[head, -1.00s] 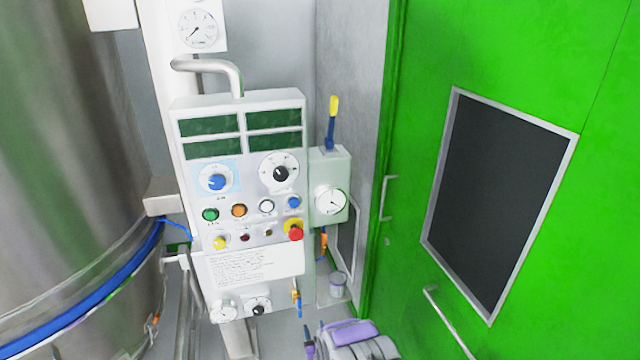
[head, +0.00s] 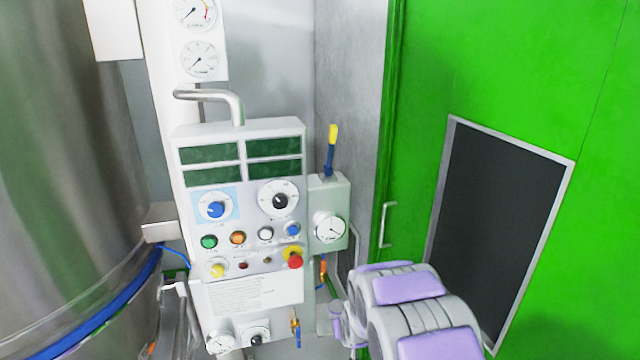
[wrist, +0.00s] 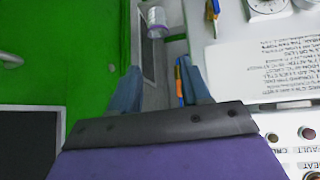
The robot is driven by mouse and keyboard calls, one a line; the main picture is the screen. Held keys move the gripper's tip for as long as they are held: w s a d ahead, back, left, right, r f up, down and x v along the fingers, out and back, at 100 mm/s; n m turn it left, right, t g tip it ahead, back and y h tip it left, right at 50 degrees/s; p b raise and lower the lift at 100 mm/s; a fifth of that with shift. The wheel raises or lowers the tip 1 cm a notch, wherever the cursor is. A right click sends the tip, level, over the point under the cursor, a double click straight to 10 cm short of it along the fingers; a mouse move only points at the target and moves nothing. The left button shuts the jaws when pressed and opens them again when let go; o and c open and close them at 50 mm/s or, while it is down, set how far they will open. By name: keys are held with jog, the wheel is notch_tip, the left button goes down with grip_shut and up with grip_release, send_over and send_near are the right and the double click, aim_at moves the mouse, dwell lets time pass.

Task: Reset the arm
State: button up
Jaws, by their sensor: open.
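My gripper (wrist: 160,92) shows in the wrist view with its two blue-grey fingers spread apart and nothing between them that it holds. In the head view my grey and purple arm is at the bottom right, in front of the green door, and the fingers cannot be made out there. The control panel (head: 244,225) stands left of my arm, with green displays, dials, coloured buttons and a red emergency knob (head: 293,258). Part of the panel also shows at the right of the wrist view (wrist: 262,70).
A large steel vessel (head: 70,180) with a blue band stands at the left. A green door (head: 520,70) with a dark window (head: 490,220) fills the right. A grey box (head: 328,190) with a yellow-tipped lever is beside the panel.

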jog(key=s+d+r+g, duration=0.2)
jog(key=s+r, duration=0.4)
jog(key=s, duration=0.9)
jog(key=s+d+r+m+g, duration=0.1)
jog(key=s+r+g, duration=0.3)
jog(key=s, duration=1.2)
jog(key=s+d+r+g, duration=0.3)
jog(key=s+r, duration=0.7)
jog(key=s, duration=0.6)
jog(key=shift+r+m+g+h, duration=0.2)
jog(key=shift+m+g+h, duration=0.1)
jog(key=shift+m+g, duration=0.15)
jog(key=shift+d, duration=0.1)
